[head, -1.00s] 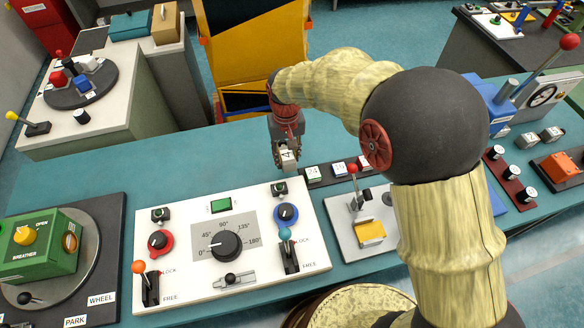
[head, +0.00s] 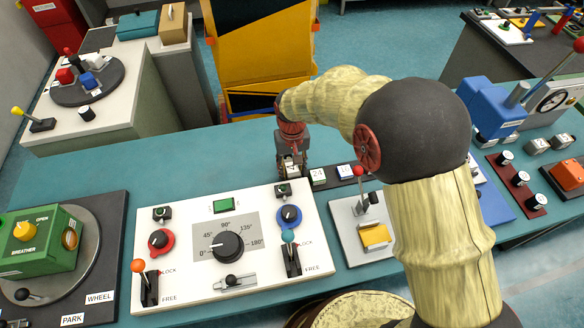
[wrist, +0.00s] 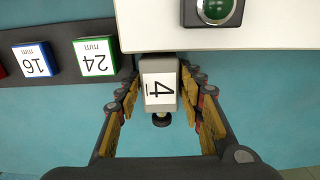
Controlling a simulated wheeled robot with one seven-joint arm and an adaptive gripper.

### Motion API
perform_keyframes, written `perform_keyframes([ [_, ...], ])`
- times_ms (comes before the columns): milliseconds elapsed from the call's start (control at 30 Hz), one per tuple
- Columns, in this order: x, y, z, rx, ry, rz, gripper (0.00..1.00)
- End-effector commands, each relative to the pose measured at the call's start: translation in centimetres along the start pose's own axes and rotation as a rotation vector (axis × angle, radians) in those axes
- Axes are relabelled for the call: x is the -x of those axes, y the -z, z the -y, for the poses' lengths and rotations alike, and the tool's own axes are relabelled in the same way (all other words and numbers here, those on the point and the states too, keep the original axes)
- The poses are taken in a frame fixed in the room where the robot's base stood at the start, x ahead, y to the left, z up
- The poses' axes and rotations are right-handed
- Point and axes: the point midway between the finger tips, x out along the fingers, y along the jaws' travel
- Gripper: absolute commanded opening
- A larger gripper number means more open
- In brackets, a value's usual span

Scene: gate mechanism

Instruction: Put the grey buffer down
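My gripper (head: 291,170) is low behind the white panel, at the left end of the dark rack. In the wrist view my gripper (wrist: 160,88) has a finger close along each side of the buffer and appears shut on it. The buffer's underside is hidden, so contact with the table cannot be told.
The dark rack (wrist: 62,72) with the green 24 block (wrist: 95,57) and blue 16 block (wrist: 35,60) lies just left of the buffer in the wrist view. The white panel (head: 180,290) is close in front. Teal table (head: 130,165) is clear to the left.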

Motion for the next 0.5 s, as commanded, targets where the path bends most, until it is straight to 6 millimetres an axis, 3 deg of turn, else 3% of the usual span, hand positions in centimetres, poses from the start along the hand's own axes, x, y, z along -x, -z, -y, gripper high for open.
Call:
perform_keyframes([
  [200,0.01,0.0,0.0,0.0,0.0,0.0,0.51],
  [500,0.25,0.01,0.0,0.0,0.0,0.0,0.51],
])
